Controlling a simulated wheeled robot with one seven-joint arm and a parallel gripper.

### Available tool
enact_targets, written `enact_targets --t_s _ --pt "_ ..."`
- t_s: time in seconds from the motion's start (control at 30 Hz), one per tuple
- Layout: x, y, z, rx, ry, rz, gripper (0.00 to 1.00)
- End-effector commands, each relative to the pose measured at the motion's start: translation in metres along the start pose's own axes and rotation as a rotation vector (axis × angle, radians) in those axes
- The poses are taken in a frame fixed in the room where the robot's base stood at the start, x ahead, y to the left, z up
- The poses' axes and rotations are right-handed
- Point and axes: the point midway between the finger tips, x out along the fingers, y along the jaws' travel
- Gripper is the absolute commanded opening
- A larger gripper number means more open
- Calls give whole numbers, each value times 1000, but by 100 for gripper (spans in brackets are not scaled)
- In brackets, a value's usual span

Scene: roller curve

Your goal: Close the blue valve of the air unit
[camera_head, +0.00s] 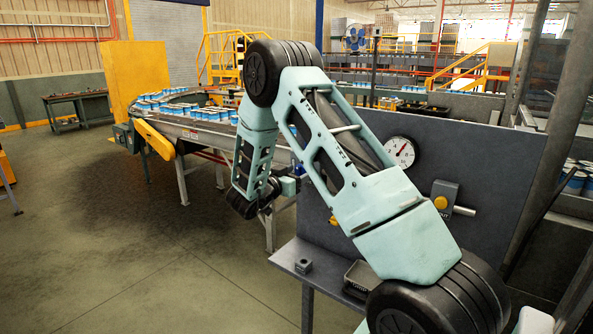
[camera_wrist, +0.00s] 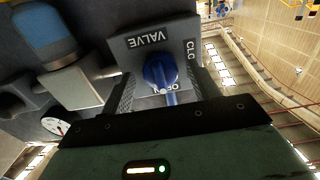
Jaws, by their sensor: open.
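The blue valve knob (camera_wrist: 158,70) sits on a dark grey block in the wrist view. The knob's light blue pointer lies over the OPEN lettering. My gripper (camera_wrist: 164,88) is open, with one dark finger on each side of the block's near part and the knob between them. I cannot tell whether the fingers touch anything. In the head view my gripper (camera_head: 290,185) is at the panel's left edge, and my arm hides much of the panel.
The grey panel (camera_head: 500,165) carries a round gauge (camera_head: 400,152) and a box with a yellow button (camera_head: 440,202). A blue cylinder (camera_wrist: 45,30) stands close left of the valve in the wrist view. A shelf (camera_head: 330,271) juts below. A conveyor with cans (camera_head: 205,130) lies behind.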

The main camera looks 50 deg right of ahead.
Motion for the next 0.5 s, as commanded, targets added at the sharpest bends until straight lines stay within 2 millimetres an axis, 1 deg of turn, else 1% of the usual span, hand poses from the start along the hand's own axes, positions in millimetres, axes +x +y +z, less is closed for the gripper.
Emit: enact_targets --t_s 0.27,0.3,0.37,0.4,0.43,0.5 --pt "1 0 0 0 0 -1 61" --pt "1 0 0 0 0 -1 49" --pt "1 0 0 0 0 -1 33" --pt "1 0 0 0 0 -1 22" --pt "1 0 0 0 0 -1 16" --pt "1 0 0 0 0 0 16"
